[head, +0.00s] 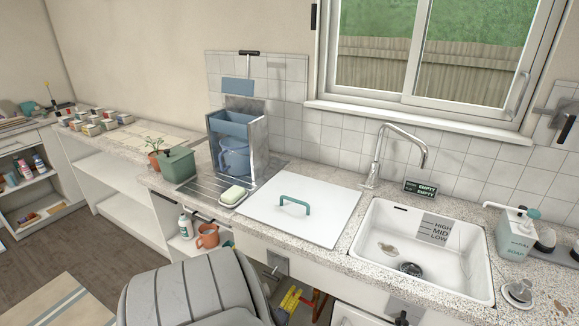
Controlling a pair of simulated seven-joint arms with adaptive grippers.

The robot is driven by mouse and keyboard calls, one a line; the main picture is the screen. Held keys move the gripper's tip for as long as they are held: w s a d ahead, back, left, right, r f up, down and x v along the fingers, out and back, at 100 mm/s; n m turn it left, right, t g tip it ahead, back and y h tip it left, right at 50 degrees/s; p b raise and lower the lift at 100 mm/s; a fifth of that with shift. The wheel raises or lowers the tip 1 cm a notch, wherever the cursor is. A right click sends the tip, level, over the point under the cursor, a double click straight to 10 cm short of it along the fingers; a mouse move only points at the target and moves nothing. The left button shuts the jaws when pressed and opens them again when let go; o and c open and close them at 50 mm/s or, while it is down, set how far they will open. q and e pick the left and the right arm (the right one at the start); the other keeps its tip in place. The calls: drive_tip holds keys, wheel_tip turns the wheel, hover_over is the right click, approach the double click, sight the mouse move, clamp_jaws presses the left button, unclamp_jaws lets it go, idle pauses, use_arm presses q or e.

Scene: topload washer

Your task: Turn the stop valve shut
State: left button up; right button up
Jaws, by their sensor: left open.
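A yellow fitting (290,300) with copper-coloured pipework shows in the dark opening under the counter. It looks like the stop valve, but it is small and partly cut off, and I cannot tell how far it is turned. My left gripper is open and holds nothing that I can see. Its fingers are hard to make out, and I see no contact with the yellow fitting. My right gripper is not in view.
A large grey ribbed form (190,290) fills the bottom left, beside the opening. Above are the counter, a white lid with a green handle (294,201) and a white sink (420,250).

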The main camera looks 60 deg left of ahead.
use_arm(q)
drive_tip(key=v, duration=1.1)
drive_tip(key=shift+s+d, duration=0.2)
drive_tip(key=shift+s, duration=0.15)
